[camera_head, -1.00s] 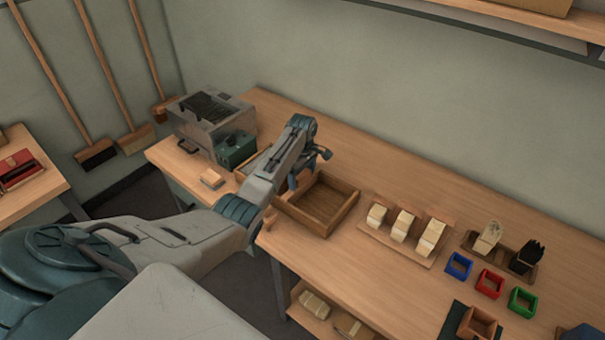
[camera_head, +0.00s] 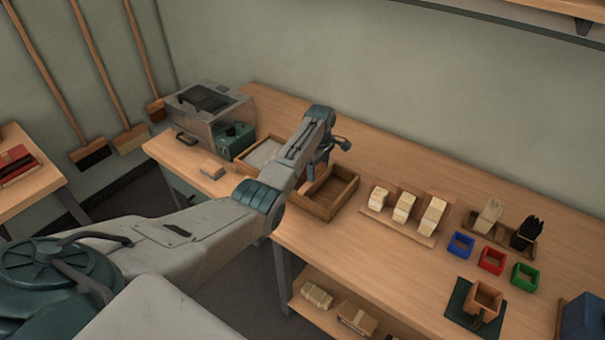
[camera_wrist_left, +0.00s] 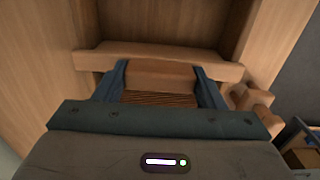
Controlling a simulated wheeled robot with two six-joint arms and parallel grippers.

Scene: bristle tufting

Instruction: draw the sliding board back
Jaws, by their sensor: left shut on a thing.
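My left gripper (camera_wrist_left: 160,85) is shut on a wooden block-like part in the left wrist view. I take this part for the grip of the sliding board (camera_wrist_left: 160,74). A pale wooden bar lies just beyond the fingertips, and a dark ribbed surface shows below the held part. In the head view my left gripper (camera_head: 315,172) points down at the left side of an open wooden box (camera_head: 345,196). My arm hides that side of the box and most of the board. My right gripper is not in view.
A grey machine (camera_head: 215,108) with a green unit stands left on the bench, a shallow tray (camera_head: 262,152) beside it. Right of the box are a rack of pale blocks (camera_head: 404,207), brush blocks (camera_head: 489,216) and small blue, red and green bins (camera_head: 492,261). The bench behind is clear.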

